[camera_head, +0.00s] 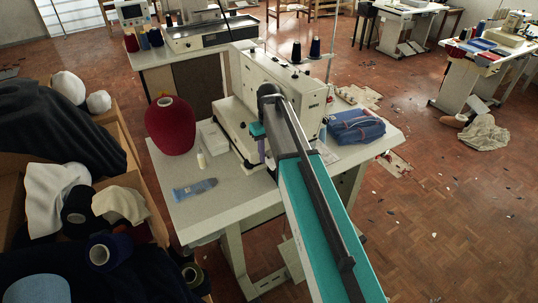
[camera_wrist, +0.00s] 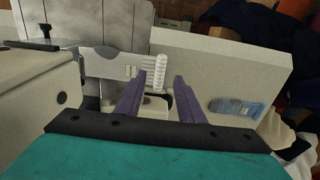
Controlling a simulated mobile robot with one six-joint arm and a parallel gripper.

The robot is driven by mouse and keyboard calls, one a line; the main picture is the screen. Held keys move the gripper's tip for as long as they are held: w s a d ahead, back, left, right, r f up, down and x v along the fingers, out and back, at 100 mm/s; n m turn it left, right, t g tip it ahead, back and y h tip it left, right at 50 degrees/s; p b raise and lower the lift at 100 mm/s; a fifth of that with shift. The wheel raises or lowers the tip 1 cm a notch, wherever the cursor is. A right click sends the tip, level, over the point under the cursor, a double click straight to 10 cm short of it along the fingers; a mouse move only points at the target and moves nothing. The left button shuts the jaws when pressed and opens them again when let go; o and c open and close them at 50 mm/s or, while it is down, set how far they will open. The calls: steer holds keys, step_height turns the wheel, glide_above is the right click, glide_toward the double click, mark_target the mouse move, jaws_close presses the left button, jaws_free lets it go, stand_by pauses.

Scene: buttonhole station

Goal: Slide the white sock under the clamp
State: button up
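My gripper (camera_wrist: 162,83) shows in the wrist view as two purple fingers held apart, with no thing clearly held between them. In the head view my gripper (camera_head: 261,149) is beside the cream sewing machine's front, above the table, partly hidden by my arm. A flat white piece with a ribbed end (camera_wrist: 158,72) lies beyond the fingertips, near the machine; it may be the white sock, but I cannot tell surely. The clamp cannot be made out clearly.
Boxes of textiles stand at left.

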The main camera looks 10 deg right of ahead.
step_height(320, 180, up, 12)
steer(key=p, duration=0.6)
steer(key=shift+f, duration=0.2)
steer(key=shift+f, duration=0.1)
stand_by(0.6)
steer(key=s+f+m+g+b, duration=0.1)
steer(key=s+f+b, duration=0.3)
steer(key=s+f, duration=1.1)
steer(key=s+f+m+g+b, duration=0.1)
steer(key=s+f+g+b, duration=0.2)
steer(key=s+f, duration=1.2)
steer(key=s+f+m+g+b, duration=0.1)
steer(key=s+f+b, duration=0.4)
steer(key=s+f, duration=1)
step_height(320, 180, down, 12)
steer(key=shift+d+r+g+b, duration=0.25)
steer(key=shift+d+g+b, duration=0.05)
steer(key=shift+d+g, duration=0.15)
steer(key=shift+s, duration=0.1)
steer(key=shift+c, duration=0.5)
